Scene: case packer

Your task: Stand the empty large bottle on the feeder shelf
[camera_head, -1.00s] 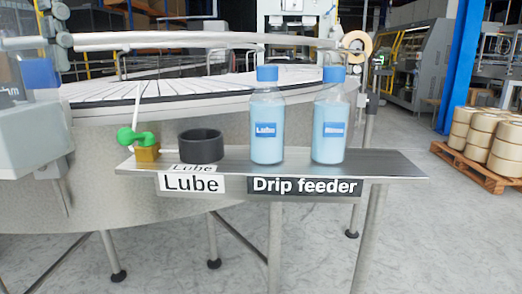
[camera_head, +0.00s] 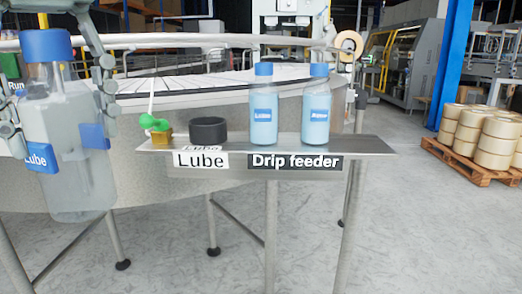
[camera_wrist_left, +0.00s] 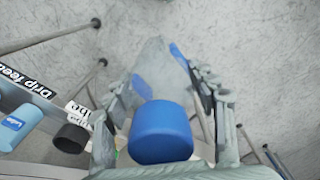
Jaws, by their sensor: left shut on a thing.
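A large clear bottle (camera_head: 68,165) with a blue cap and a blue "Lube" label hangs upright at the left of the head view and looks empty. My left gripper (camera_head: 62,140) is shut on its body, with blue pads on both sides. In the left wrist view the bottle's blue cap (camera_wrist_left: 160,132) shows between the fingers, and its body runs away behind it. The feeder shelf (camera_head: 365,146) is a metal ledge to the right of the bottle, with "Lube" and "Drip feeder" signs on its front. The bottle is apart from the shelf. My right gripper is not in view.
On the shelf stand two blue-filled bottles, one (camera_head: 264,112) left and one (camera_head: 316,112) right, a black round cup (camera_head: 208,130) and a brass fitting with a green handle (camera_head: 155,124). The shelf's right end is bare. A conveyor table (camera_head: 180,92) runs behind.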

